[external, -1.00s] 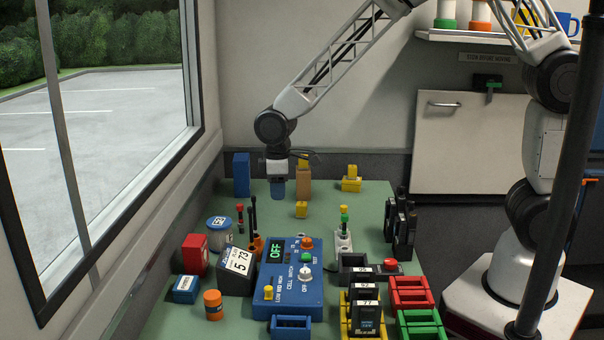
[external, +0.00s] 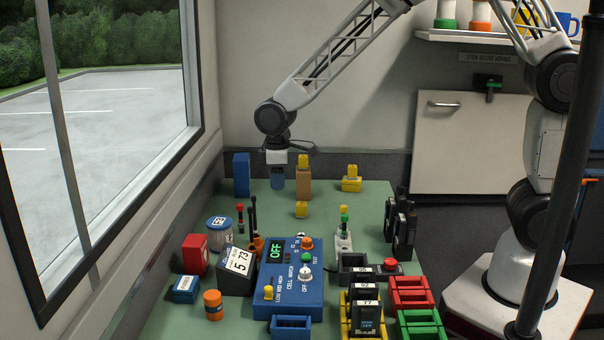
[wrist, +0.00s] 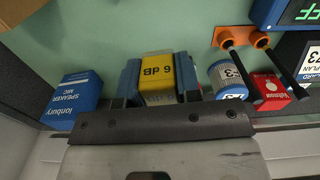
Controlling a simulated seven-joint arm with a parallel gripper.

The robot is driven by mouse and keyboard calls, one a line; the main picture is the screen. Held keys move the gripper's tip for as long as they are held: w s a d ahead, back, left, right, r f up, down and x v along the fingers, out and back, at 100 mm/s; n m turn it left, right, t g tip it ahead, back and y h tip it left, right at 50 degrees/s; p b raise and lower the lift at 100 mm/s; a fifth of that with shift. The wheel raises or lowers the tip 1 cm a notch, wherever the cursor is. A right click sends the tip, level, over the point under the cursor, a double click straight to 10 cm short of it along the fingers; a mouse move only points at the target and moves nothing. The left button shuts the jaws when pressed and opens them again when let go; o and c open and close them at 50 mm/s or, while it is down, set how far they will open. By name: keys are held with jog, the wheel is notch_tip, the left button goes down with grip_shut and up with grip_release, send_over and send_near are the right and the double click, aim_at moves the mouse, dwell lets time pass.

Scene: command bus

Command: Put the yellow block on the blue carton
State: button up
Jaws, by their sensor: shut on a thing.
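The yellow block (wrist: 157,70), marked 6 dB, sits between the two fingers of my gripper (wrist: 158,82) in the wrist view. The fingers are shut on it.
A tan block (external: 303,182) with a yellow piece on top stands just right of my gripper. A small yellow block (external: 301,209) and a yellow stack (external: 351,180) are nearby. A blue-lidded can (external: 219,231), a red box (external: 194,254) and a control panel (external: 288,275) stand nearer the front.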

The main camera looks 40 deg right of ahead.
jog(key=w+d+r+m, duration=0.1)
jog(key=w+d+r, duration=0.5)
jog(key=w+d, duration=0.3)
jog(key=shift+w+d+r, duration=0.15)
jog(key=shift+d+r, duration=0.1)
jog(key=shift+d, duration=0.5)
send_over(241, 157)
jog(key=shift+f, duration=0.8)
jog(key=shift+f, duration=1.75)
jog(key=shift+f, duration=0.15)
jog(key=o, duration=0.9)
